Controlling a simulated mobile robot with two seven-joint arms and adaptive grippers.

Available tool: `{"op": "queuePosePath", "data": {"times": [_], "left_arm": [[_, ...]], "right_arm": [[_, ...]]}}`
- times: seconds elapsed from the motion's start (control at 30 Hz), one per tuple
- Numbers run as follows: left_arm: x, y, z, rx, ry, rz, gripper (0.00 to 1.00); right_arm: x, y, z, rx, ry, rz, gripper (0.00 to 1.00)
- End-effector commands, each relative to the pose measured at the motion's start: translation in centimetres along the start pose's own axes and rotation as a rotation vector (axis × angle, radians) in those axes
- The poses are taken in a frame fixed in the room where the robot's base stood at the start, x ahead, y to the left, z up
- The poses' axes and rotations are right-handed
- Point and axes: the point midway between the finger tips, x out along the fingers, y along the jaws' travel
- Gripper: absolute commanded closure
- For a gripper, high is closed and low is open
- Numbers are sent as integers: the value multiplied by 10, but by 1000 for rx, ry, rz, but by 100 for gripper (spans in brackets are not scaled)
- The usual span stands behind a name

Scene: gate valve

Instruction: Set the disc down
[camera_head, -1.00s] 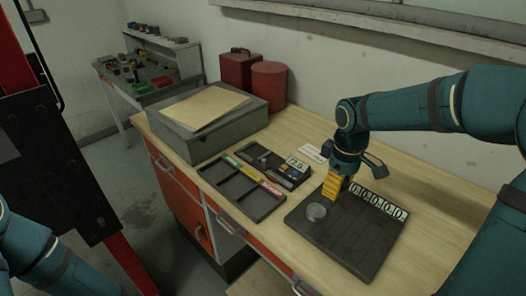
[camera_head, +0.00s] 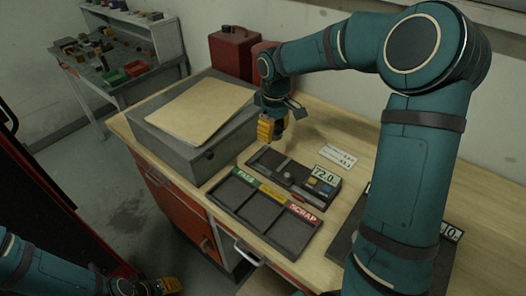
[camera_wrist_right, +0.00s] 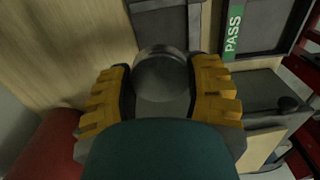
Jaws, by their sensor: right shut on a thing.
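The grey round disc (camera_wrist_right: 160,76) is between the two yellow fingers of my right gripper in the right wrist view. My right gripper (camera_head: 271,132) is shut on it, above the table by the far left end of the dark gauge (camera_head: 268,160), whose display reads 72.0. The disc is hard to make out in the head view. A sorting tray (camera_head: 238,212) with PASS and SCRAP labels lies in front of the gauge; its middle label is too small to read. My left gripper (camera_head: 165,286) shows only in part at the bottom edge; its fingers are unclear.
A grey box (camera_head: 188,150) with a folder (camera_head: 205,108) on top stands left of the gripper. A red can (camera_head: 232,55) is behind. A paper card (camera_head: 338,157) lies behind the gauge. My right arm covers most of a dark pad (camera_head: 343,243) at right.

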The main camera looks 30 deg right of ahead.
Motion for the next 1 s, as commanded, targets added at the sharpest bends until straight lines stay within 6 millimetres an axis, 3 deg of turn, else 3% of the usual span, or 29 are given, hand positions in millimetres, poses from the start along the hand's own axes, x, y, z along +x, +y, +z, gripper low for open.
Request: {"op": "queuePosePath", "data": {"times": [0.73,1.0], "left_arm": [[13,-5,7,4,-14,1,53],[13,-5,7,4,-14,1,53]], "right_arm": [[95,0,0,-1,-1,-1,90],[98,0,-1,0,1,1,90]]}}
